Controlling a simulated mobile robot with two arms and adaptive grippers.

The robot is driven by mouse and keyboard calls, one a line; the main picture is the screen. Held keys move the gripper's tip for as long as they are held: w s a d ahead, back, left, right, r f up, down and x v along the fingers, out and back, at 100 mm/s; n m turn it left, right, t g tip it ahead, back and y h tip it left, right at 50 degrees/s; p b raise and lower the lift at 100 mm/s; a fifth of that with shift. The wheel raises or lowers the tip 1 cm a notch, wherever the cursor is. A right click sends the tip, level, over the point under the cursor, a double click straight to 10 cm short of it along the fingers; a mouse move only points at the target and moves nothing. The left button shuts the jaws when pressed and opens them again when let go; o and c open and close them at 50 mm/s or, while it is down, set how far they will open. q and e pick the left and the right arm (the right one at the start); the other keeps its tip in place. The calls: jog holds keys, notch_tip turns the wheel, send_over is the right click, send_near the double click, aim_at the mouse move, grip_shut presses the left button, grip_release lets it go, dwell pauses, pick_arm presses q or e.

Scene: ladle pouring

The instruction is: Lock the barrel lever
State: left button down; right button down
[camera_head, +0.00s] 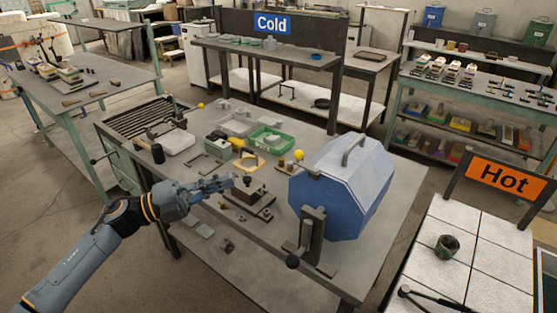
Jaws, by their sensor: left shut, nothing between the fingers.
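The blue faceted barrel (368,197) sits at the right end of the grey workbench (245,255), with a grey bar handle (352,149) on its pale lid. A dark upright bracket (312,235) stands at its front, and a lever with a black ball knob (292,261) sticks out low beside it. A yellow ball (299,155) shows at the barrel's back left. I cannot tell whether the lever is locked. My left gripper (232,180) is shut and empty above the bench, left of the barrel and apart from it. My right gripper is not in view.
Small metal blocks (249,189), a green tray (265,140) and a mallet (150,151) lie on the bench left of the barrel. A tiled table with a "Hot" sign (499,176) stands to the right.

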pick_arm(q)
jog(key=p+x, duration=0.6)
jog(key=x, duration=0.8)
jog(key=shift+w+a, duration=0.1)
